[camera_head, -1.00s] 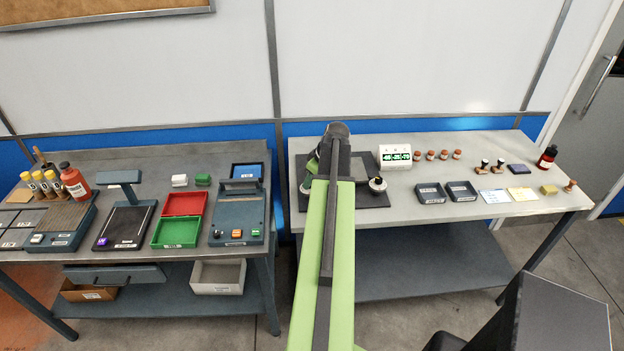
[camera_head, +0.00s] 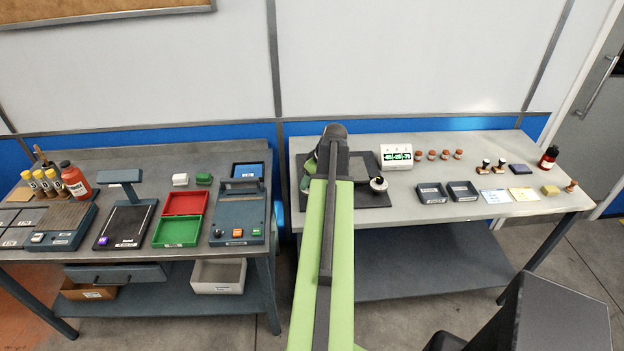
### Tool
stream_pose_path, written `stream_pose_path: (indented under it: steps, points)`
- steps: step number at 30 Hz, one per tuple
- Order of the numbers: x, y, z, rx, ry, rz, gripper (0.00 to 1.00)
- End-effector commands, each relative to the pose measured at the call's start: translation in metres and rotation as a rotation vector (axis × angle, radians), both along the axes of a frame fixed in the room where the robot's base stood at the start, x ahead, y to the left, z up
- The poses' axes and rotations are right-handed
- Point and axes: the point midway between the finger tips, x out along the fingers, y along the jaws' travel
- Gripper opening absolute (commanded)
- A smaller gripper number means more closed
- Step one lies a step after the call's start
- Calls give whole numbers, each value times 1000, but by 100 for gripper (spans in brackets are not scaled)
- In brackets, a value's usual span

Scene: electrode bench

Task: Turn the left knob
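My green arm reaches forward over the left part of the right bench (camera_head: 430,209). Its dark end covers most of a device on a black mat (camera_head: 372,201). One round knob (camera_head: 378,184), pale with a dark top, shows just right of my arm. Any knob farther left is hidden behind the arm, apart from a small greenish part (camera_head: 306,183) at the arm's left edge. My gripper's fingers are hidden behind the arm, so their state cannot be seen.
Several small brown-capped bottles (camera_head: 432,155), two black trays (camera_head: 431,193), stamps (camera_head: 483,166), notes (camera_head: 495,196) and a red bottle (camera_head: 548,157) stand to the right. The left bench (camera_head: 110,160) holds other equipment.

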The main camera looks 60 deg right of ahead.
Motion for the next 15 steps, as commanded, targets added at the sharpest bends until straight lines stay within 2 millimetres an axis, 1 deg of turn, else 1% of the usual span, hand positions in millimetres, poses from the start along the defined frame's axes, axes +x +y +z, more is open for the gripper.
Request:
stream_pose_path:
  steps: [9,11,15]
  points:
    - [-1,0,2,0,1,-1,47]
    - [-3,0,6,0,1,-1,47]
    - [-8,1,23,0,1,-2,47]
